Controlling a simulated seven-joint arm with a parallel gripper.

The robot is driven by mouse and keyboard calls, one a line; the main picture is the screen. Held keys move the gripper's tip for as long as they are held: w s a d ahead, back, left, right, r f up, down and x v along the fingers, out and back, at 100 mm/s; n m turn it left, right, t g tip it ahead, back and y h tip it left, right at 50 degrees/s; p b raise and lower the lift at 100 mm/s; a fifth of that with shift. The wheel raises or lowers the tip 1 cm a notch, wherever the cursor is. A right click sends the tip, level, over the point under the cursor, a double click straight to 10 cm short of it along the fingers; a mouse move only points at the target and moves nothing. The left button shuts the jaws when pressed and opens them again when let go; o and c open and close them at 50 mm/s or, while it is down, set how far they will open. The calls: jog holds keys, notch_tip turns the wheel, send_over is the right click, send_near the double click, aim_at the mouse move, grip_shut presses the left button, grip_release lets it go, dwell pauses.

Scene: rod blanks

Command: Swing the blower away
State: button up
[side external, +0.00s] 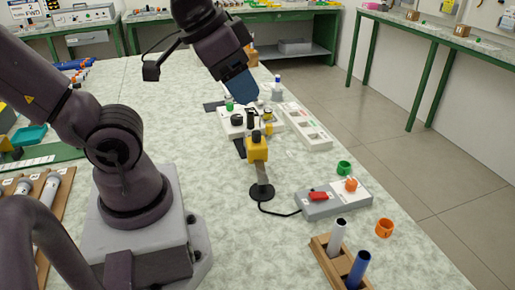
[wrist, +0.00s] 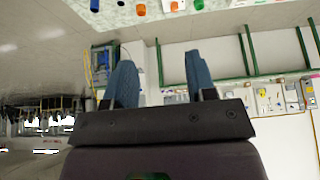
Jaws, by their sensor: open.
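The blower appears to be the yellow unit (side external: 257,148) with a dark top, on a short post with a round black base (side external: 262,191). It stands upright near the middle of the bench in the side external view. My gripper (side external: 241,90) is above and behind the blower, over the white fixture, apart from the blower. In the wrist view its two blue fingers (wrist: 160,82) are spread with nothing between them. The blower is not clearly visible there.
A white fixture (side external: 240,127) with small parts and a pale tray (side external: 306,128) lie behind the blower. A wooden rack (side external: 333,264) holds a white and a blue rod at front right. Bench left of the blower is clear.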

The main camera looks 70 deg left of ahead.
dwell(0.5)
jog(key=n+g, duration=0.6)
jog(key=n, duration=0.3)
send_over(256, 132)
notch_tip(256, 132, down, 12)
notch_tip(256, 132, down, 13)
grip_shut()
